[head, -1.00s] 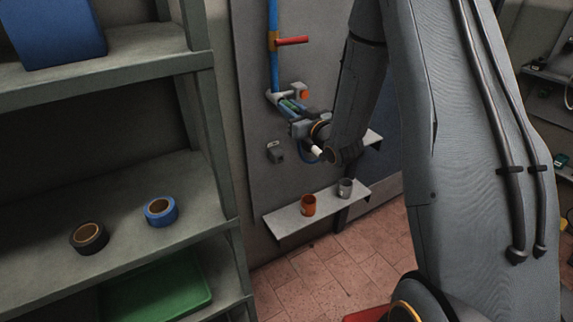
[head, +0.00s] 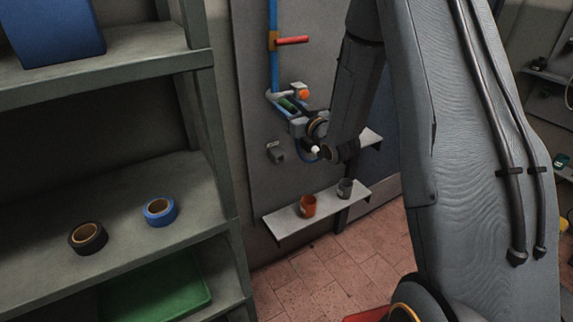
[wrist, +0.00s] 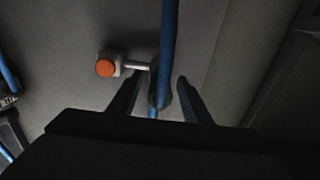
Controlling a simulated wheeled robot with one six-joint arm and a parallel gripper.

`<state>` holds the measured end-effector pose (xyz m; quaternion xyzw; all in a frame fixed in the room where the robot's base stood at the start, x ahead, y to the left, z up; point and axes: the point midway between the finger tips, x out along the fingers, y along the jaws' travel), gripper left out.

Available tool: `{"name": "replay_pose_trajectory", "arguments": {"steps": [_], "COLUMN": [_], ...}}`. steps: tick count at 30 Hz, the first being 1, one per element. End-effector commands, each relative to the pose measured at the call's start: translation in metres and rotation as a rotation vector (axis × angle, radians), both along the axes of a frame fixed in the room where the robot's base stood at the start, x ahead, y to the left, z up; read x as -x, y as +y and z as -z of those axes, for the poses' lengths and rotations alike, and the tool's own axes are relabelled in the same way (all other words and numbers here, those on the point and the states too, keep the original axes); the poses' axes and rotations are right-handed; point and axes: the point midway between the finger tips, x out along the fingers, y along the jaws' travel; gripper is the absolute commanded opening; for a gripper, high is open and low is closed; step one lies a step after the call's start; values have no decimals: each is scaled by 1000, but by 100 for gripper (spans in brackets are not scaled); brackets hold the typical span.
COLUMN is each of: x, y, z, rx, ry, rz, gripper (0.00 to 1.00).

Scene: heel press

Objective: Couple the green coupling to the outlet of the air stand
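The air stand's blue pipe (head: 273,50) runs down the grey panel to a pale outlet (head: 273,97) in the head view. The green coupling (head: 287,104) is small and dark, lined up at the outlet's end; I cannot tell whether it is fully seated. My gripper (head: 289,106) is at the coupling. In the wrist view, the two fingers of my gripper (wrist: 160,78) stand apart on either side of the coupling (wrist: 157,97), with a gap on each side. A blue hose (wrist: 152,113) shows below the coupling.
An orange button (wrist: 105,68) on a pale housing sits close beside the outlet. A red lever (head: 292,40) is above. A rack with tape rolls stands left.

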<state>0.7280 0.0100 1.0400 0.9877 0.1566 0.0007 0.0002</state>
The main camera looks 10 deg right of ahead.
Motion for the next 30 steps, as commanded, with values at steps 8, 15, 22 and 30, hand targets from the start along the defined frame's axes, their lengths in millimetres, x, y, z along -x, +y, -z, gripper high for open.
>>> {"name": "replay_pose_trajectory", "arguments": {"steps": [8,15,22,30], "x": [11,47,69,76], "y": [-5,-17,-24,-27], "z": [1,2,1,22], "rx": [-1,-1,2,92], "ry": [1,1,3,206], "rz": [3,2,3,70], "gripper": [45,45,45,45]}}
